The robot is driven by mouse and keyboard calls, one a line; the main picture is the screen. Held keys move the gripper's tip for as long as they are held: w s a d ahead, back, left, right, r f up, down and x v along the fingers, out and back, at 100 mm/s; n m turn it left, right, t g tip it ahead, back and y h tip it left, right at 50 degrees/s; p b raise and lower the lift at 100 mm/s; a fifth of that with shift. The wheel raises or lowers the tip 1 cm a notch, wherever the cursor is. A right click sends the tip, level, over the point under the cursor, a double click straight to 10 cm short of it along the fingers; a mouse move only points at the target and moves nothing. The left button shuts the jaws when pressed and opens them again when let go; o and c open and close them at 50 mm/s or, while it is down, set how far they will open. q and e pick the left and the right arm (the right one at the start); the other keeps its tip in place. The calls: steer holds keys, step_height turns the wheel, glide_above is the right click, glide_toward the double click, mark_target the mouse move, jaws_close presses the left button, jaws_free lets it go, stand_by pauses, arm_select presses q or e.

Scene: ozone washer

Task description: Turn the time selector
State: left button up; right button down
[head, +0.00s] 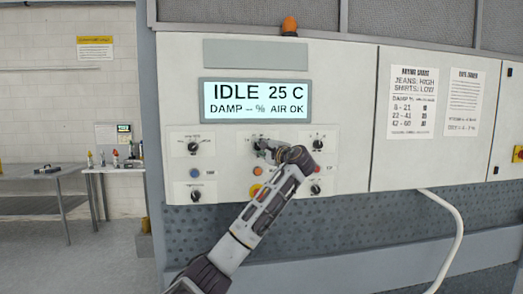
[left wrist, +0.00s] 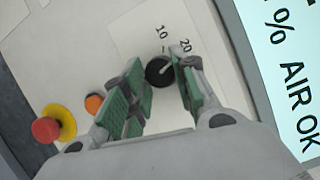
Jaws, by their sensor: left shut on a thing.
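The time selector (left wrist: 158,74) is a round black knob with a pale pointer line, on a white plate marked 10 and 20. It sits between the green-padded fingers of my left gripper (left wrist: 160,66), which are shut on it. The pointer aims up between the two numbers in the left wrist view. In the head view my left gripper (head: 265,148) reaches the top middle of the control panel (head: 225,180), and it hides most of the knob there. My right gripper is not in view.
The display (head: 257,101) above reads IDLE 25 C, DAMP -- %, AIR OK. Other black knobs (head: 193,147) (head: 317,144) flank the selector. An orange button (head: 257,171) and a red button on yellow (left wrist: 47,131) lie close by. A curved pale pipe (head: 458,225) stands right.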

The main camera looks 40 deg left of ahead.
arm_select(q)
steer(key=shift+f+n, duration=0.15)
steer(key=shift+n, duration=0.25)
steer(key=o, duration=1)
steer(key=shift+r+v, duration=0.1)
steer(key=shift+v, duration=2.9)
steer(key=shift+r+v, duration=0.15)
steer(key=shift+v, duration=2.85)
